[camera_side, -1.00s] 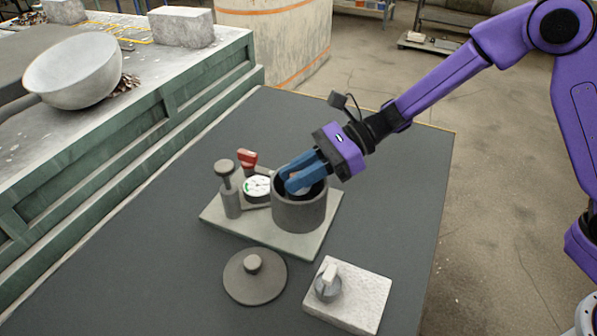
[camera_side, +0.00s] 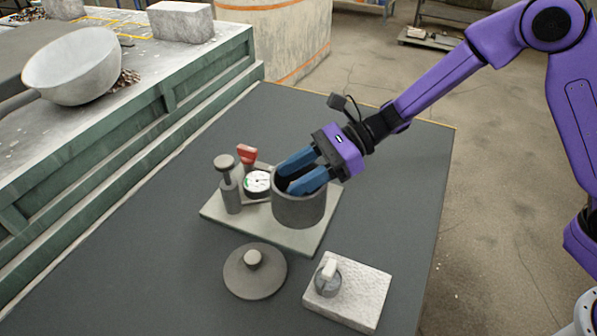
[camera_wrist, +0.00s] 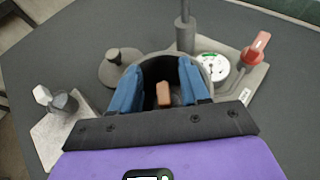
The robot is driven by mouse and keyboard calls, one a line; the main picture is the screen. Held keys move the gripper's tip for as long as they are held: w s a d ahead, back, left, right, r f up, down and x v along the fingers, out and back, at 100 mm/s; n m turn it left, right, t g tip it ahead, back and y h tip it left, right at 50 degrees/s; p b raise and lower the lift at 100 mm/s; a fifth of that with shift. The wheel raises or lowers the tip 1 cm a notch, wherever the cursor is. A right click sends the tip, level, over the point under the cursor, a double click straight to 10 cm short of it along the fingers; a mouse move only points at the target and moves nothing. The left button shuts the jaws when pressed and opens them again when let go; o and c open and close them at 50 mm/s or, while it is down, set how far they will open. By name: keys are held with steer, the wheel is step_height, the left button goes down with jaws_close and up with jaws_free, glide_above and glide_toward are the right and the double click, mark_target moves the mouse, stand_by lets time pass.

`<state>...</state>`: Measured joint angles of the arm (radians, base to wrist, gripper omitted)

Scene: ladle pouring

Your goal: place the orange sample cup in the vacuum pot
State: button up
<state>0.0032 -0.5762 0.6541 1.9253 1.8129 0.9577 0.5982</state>
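The vacuum pot (camera_side: 298,208) is a dark grey open cylinder on a pale base plate. My gripper (camera_side: 300,178) reaches into its mouth from the upper right, with its blue fingers spread apart. In the wrist view the fingers of my gripper (camera_wrist: 163,92) stand on either side of the pot's opening. The orange sample cup (camera_wrist: 163,94) shows inside the pot between the fingers, with a gap on each side. It is hidden in the side view by the pot wall and fingers.
The round knobbed lid (camera_side: 254,273) lies on the table in front of the base plate. A pale block with a knob (camera_side: 347,295) is at the front right. A gauge (camera_side: 257,184), a red-handled valve (camera_side: 247,154) and a grey post (camera_side: 230,185) stand left of the pot.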

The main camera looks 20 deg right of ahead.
steer(key=shift+r, duration=0.1)
steer(key=shift+r, duration=0.35)
steer(key=v, duration=1.2)
steer(key=shift+r, duration=0.1)
